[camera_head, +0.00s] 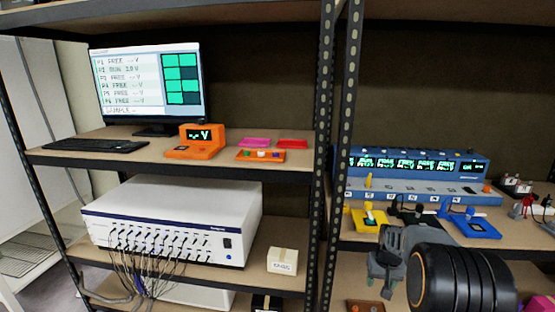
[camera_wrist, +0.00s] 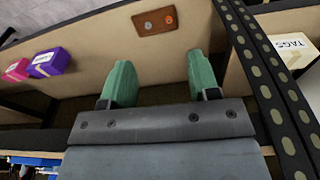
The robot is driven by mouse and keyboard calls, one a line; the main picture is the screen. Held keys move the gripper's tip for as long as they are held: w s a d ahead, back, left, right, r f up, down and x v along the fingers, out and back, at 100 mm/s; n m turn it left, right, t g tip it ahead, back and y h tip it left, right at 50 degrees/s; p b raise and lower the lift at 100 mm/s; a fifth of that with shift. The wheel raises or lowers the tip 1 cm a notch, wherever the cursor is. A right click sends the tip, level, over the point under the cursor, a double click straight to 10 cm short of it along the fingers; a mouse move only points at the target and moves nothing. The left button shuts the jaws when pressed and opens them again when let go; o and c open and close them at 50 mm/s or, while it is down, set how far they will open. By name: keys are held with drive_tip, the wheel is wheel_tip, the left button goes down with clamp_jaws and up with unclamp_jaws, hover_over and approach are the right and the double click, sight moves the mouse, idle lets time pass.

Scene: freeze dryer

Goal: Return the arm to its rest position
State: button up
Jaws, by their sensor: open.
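My gripper (camera_head: 385,262) is in the lower right of the head view, in front of the right-hand shelf unit, with my dark arm beside it. In the wrist view my gripper (camera_wrist: 159,82) shows two green fingers spread apart with nothing between them. A brown plate (camera_wrist: 155,21) with an orange and a grey round spot lies on that board, apart from the fingers. My arm hides part of the right shelves.
A perforated black post (camera_head: 345,120) stands left of my gripper. A blue instrument (camera_head: 415,172) and yellow (camera_head: 368,222) and blue (camera_head: 477,227) trays sit on the right shelf. A white box (camera_wrist: 292,50) marked TAGS and a purple box (camera_wrist: 48,62) flank the wrist view.

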drive_tip(key=s+a+r+n+t+p, duration=0.1)
drive_tip(key=s+a+r+p, duration=0.3)
drive_tip(key=r, duration=0.6)
drive_tip(key=s+a+r+p, duration=0.4)
drive_tip(key=s+a+r, duration=0.1)
drive_tip(key=r, duration=0.5)
drive_tip(key=s+a+r+n+t+p, duration=0.1)
drive_tip(key=s+a+r+p, duration=0.5)
drive_tip(key=s+r+p, duration=0.3)
drive_tip(key=s+r, duration=0.2)
drive_tip(key=s, duration=0.2)
drive_tip(key=shift+p, duration=0.35)
